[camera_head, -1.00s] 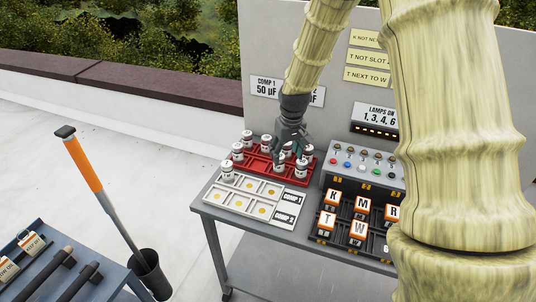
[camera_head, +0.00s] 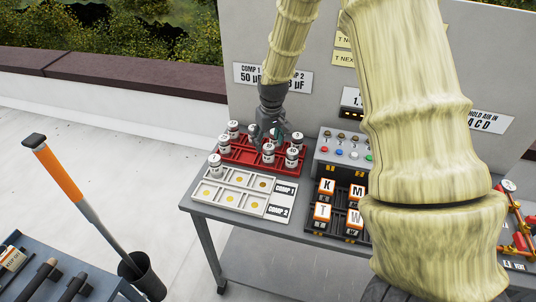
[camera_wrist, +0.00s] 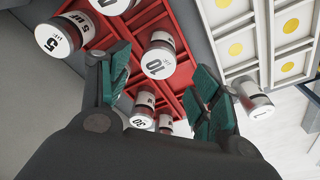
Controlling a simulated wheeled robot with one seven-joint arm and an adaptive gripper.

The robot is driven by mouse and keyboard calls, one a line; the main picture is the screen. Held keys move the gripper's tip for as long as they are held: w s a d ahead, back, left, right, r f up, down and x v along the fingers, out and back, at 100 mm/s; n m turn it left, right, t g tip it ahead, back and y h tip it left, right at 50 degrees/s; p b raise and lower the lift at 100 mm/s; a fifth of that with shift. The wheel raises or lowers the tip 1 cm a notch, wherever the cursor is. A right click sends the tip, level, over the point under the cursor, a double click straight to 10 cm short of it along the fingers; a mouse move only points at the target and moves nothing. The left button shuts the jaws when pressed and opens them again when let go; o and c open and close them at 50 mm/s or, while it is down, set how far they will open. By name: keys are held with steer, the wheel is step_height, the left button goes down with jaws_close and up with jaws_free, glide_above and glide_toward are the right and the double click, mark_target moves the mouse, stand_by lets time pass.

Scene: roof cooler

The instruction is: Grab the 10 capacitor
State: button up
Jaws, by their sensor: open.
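The capacitor marked 10 (camera_wrist: 159,62) is a white can with a dark reddish band, in the red tray (camera_wrist: 185,20) in the wrist view. Its labelled end faces the camera, just beyond the gap between my fingers. My gripper (camera_wrist: 160,88) is open, with green-padded fingers on either side of that gap and nothing held. In the head view my gripper (camera_head: 270,136) hangs over the red tray (camera_head: 240,154) among the capacitors. Labels there are too small to tell the 10 surely.
Neighbouring capacitors marked 5 (camera_wrist: 58,36) and 30 (camera_wrist: 142,117) stand close by. A panel with buttons (camera_head: 345,150) and lettered blocks (camera_head: 324,188) are to the right. The wall (camera_head: 240,100) rises behind.

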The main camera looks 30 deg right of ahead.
mark_target(269, 146)
steer(key=shift+w+d+f, duration=0.1)
steer(key=shift+w+f, duration=0.15)
steer(key=shift+f, duration=0.1)
steer(key=shift+s+d+f+p, duration=0.1)
steer(key=shift+f+p, duration=0.2)
steer(key=shift+p, duration=0.15)
steer(key=shift+s+d+f+p, duration=0.1)
steer(key=shift+s+f+p, duration=0.3)
steer(key=shift+s, duration=0.2)
steer(key=shift+f, duration=0.3)
steer(key=shift+w+f, duration=0.7)
steer(key=shift+f, duration=0.35)
steer(key=shift+s+r, duration=0.25)
steer(key=shift+s, duration=0.15)
steer(key=shift+w+f, duration=0.1)
steer(key=shift+w, duration=0.1)
steer(key=c, duration=1.1)
steer(key=shift+s, duration=0.1)
steer(key=shift+c, duration=0.4)
